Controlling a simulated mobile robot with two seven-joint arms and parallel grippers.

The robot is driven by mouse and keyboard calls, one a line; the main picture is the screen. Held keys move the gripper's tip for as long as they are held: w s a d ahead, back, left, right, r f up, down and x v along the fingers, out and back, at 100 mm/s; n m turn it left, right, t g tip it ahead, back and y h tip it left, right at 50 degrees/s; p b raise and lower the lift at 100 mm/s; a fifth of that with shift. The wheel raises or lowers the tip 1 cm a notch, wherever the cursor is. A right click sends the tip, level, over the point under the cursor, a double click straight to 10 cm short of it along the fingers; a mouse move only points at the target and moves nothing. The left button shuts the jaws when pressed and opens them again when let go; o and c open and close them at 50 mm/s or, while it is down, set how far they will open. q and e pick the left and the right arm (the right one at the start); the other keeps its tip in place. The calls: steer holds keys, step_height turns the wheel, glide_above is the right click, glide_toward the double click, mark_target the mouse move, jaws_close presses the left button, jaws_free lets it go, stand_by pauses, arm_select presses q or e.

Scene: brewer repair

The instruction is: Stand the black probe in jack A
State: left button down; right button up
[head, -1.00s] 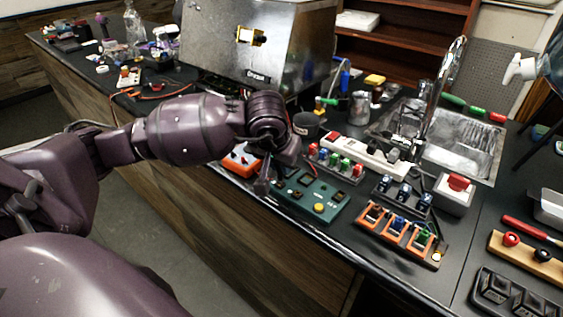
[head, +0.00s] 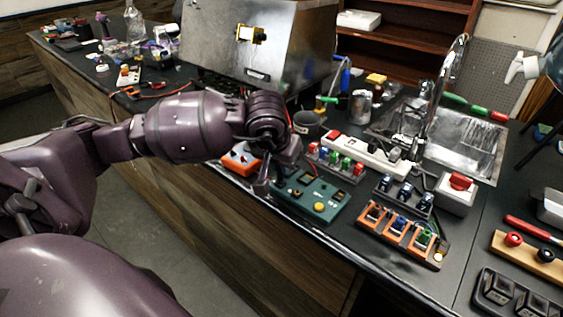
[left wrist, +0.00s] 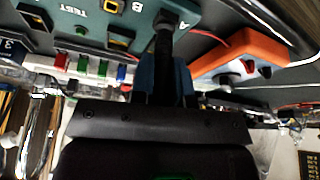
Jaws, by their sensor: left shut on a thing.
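The green test panel (head: 325,190) lies on the dark bench near its front edge. In the left wrist view the green panel (left wrist: 100,14) carries the printed marks TEST, B and A. My left gripper (head: 262,186) is over the panel's left end, with its fingers pointing down. In the left wrist view the left gripper (left wrist: 166,80) is shut on the black probe (left wrist: 164,42). The probe's far end meets the panel beside the letter A. Whether its tip is inside jack A is hidden. My right gripper is not in view.
An orange box (head: 240,160) sits close left of the panel, and also shows in the left wrist view (left wrist: 238,58). A rack of coloured plugs (head: 335,162) stands behind the panel. An orange-framed block (head: 400,236) lies to its right.

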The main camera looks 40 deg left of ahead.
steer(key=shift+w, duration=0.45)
arm_select(q)
steer(key=shift+f, duration=0.1)
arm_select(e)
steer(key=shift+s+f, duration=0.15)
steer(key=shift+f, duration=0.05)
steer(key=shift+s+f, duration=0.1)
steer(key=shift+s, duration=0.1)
arm_select(q)
steer(key=c, duration=1)
jaws_free()
steer(key=shift+c, duration=0.2)
steer(key=shift+v, duration=1.25)
steer(key=v, duration=0.8)
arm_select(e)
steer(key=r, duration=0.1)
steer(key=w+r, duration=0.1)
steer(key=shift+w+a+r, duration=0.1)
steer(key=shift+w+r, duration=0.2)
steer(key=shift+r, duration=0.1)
